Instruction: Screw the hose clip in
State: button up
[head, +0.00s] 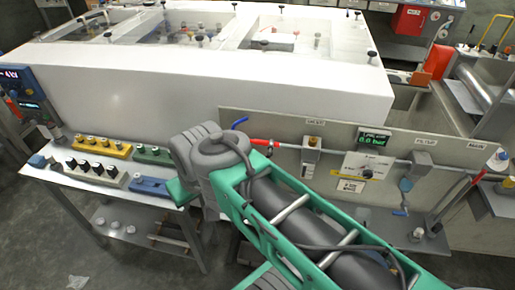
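I cannot pick out the hose clip for certain. On the panel (232,117), a pipe line runs from a red fitting (262,142) past a valve block (311,157) to a grey filter body (405,185). A blue lever or hose end (240,123) shows just above my arm. My green and grey arm crosses the front of the panel and hides part of it. My gripper is not visible, so I cannot tell its state or what it is near.
A side table (150,200) at left carries yellow (102,147), green (153,155), cream (95,173) and blue (152,187) blocks. A large white enclosure (200,85) stands behind. Open floor (120,265) lies at lower left.

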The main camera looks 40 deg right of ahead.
aim_at(269, 153)
jog(key=u, duration=0.1)
jog(key=k, duration=0.8)
jog(key=z, duration=1)
jog(key=i, duration=0.9)
jog(key=u, duration=0.1)
jog(key=k, duration=0.95)
jog(key=u, duration=0.75)
jog(key=i, duration=0.9)
jog(key=z, duration=1.15)
